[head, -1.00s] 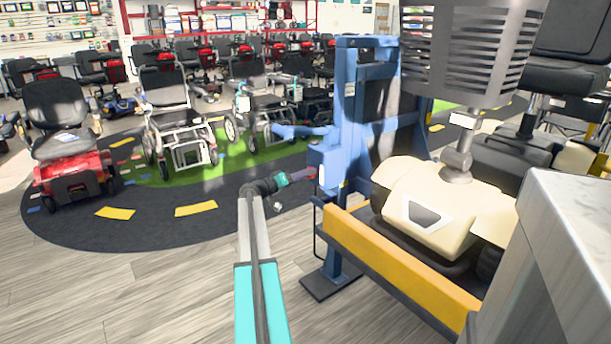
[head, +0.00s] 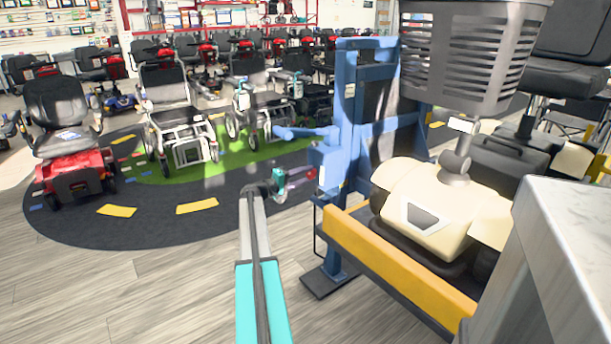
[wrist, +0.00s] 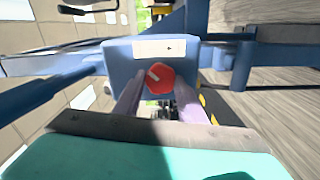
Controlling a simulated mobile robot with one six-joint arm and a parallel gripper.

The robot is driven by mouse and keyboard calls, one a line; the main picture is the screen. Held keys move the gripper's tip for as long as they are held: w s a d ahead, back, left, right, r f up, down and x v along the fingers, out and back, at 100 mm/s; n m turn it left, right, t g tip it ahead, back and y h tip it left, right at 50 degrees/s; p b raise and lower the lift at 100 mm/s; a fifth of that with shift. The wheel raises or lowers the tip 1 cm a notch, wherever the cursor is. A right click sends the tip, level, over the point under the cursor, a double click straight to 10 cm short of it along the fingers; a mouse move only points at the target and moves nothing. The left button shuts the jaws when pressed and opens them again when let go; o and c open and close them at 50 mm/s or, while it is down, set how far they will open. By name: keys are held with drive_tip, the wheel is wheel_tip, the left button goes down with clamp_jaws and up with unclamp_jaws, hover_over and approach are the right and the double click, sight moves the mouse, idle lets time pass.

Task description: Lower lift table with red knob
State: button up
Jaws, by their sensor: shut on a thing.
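The lift table has a blue upright frame (head: 350,120) and a platform with a yellow edge (head: 400,270); it stands right of centre in the head view. On its blue control box (wrist: 120,62) is a red knob (wrist: 161,78) with a pale mark towards its upper left. My gripper (wrist: 159,88) has one purple finger on each side of the knob and is shut on it.
A cream scooter (head: 440,205) with a grey basket (head: 465,55) stands on the platform. A grey counter (head: 575,240) fills the lower right. A red scooter (head: 72,180) and wheelchairs stand at the left. The wooden floor (head: 130,270) at front left is clear.

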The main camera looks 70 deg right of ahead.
drive_tip(key=shift+s+a+f, duration=0.1)
drive_tip(key=shift+a+f, duration=0.05)
drive_tip(key=o, duration=0.8)
drive_tip(key=shift+o, duration=1.2)
drive_tip(key=p+v, duration=0.1)
drive_tip(key=v, duration=1.2)
drive_tip(key=shift+w+a, duration=0.3)
